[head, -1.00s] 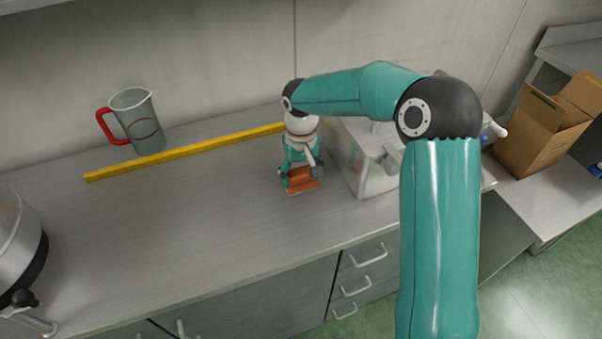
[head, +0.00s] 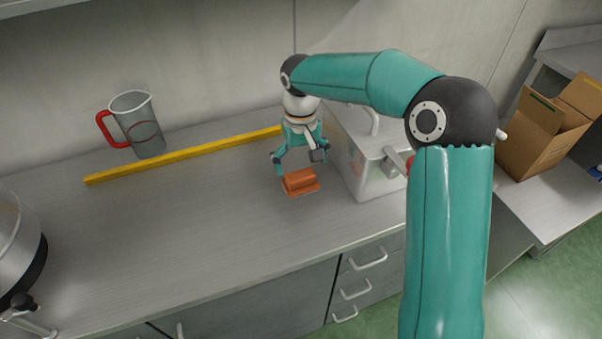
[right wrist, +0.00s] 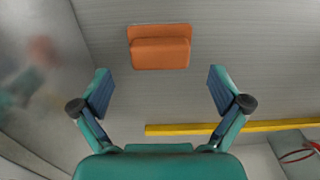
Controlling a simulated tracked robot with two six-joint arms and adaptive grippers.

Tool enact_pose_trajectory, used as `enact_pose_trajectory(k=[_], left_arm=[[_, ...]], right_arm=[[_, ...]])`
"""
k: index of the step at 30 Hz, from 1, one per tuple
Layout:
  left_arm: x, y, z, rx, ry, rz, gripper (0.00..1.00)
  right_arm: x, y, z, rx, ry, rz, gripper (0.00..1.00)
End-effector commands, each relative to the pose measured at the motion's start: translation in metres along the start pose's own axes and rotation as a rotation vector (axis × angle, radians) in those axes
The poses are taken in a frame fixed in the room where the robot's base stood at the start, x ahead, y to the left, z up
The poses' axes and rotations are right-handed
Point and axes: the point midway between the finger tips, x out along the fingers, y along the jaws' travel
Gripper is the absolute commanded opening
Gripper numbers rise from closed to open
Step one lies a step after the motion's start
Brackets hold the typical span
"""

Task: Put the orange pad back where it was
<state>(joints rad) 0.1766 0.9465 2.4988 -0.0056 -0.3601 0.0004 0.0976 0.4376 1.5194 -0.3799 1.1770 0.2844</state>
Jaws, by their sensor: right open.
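The orange pad (head: 300,182) lies on the grey worktop, just left of a pale box with a lid. In the right wrist view the pad (right wrist: 160,47) is ahead of the fingertips, centred between them, with bare worktop around it. My right gripper (head: 298,158) is open and empty, just above and behind the pad, apart from it. Its two spread fingers also show in the right wrist view (right wrist: 160,88). My left gripper is not in view.
The pale lidded box (head: 372,165) stands close to the right of the pad. A yellow bar (head: 185,154) lies along the back, near a jug with a red handle (head: 138,124). A metal vessel (head: 15,245) is at the left edge. The worktop's middle is clear. A cardboard box (head: 540,130) stands far right.

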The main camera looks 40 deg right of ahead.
Motion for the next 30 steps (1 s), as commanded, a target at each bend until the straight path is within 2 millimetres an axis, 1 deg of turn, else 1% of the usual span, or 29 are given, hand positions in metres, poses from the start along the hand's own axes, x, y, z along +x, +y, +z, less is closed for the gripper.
enact_pose_trajectory(k=[1, 6, 9, 12, 16, 30], left_arm=[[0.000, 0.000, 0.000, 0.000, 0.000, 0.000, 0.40], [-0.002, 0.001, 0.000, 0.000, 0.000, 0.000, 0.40], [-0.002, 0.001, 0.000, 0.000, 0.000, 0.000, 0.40], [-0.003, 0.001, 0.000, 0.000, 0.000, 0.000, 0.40], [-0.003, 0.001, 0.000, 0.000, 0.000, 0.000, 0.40], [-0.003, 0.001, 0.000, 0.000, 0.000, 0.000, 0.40]], right_arm=[[-0.012, 0.000, -0.001, -0.001, 0.006, -0.001, 0.99], [-0.043, -0.001, -0.001, -0.001, 0.003, -0.002, 0.99], [-0.056, -0.001, 0.000, -0.001, 0.001, -0.001, 0.99], [-0.064, -0.001, 0.000, -0.001, 0.001, -0.001, 0.99], [-0.067, 0.000, 0.000, -0.001, 0.000, -0.001, 0.99], [-0.066, 0.000, 0.000, -0.001, 0.000, 0.000, 0.99]])
